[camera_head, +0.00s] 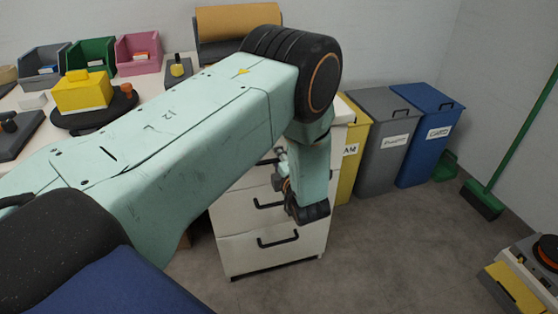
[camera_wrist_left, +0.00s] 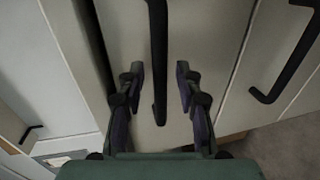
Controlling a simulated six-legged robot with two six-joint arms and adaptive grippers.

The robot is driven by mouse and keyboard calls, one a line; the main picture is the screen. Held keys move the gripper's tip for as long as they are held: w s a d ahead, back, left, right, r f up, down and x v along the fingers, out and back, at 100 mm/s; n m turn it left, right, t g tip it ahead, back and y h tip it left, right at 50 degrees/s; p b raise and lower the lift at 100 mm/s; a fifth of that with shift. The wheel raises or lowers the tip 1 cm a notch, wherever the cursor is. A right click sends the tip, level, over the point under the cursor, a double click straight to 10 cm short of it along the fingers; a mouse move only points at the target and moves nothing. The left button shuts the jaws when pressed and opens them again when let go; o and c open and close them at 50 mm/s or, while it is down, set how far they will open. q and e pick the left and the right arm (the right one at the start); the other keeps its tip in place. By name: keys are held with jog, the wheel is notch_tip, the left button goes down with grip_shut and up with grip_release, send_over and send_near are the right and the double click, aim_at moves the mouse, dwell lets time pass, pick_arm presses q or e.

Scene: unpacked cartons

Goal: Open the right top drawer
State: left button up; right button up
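The white drawer cabinet (camera_head: 235,250) stands under the worktop in the head view, with black bar handles on stacked drawers. My left arm hides much of its upper part, so the top drawer's handle (camera_head: 268,161) shows only partly. My left gripper (camera_head: 283,178) is in front of the upper drawers. In the left wrist view, my left gripper (camera_wrist_left: 160,88) is open, with a black handle (camera_wrist_left: 158,50) running between its two fingers. I see no clear grip on the handle. The drawer front looks closed. My right gripper is not in view.
A yellow bin (camera_head: 352,150), a grey bin (camera_head: 378,150) and a blue bin (camera_head: 428,140) stand right of the cabinet. A green broom (camera_head: 485,200) leans at the right wall. The floor before the cabinet is clear. A second handle (camera_wrist_left: 290,60) shows in the wrist view.

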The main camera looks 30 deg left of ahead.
pick_arm(q)
jog(key=shift+c, duration=0.3)
grip_shut()
dwell(0.6)
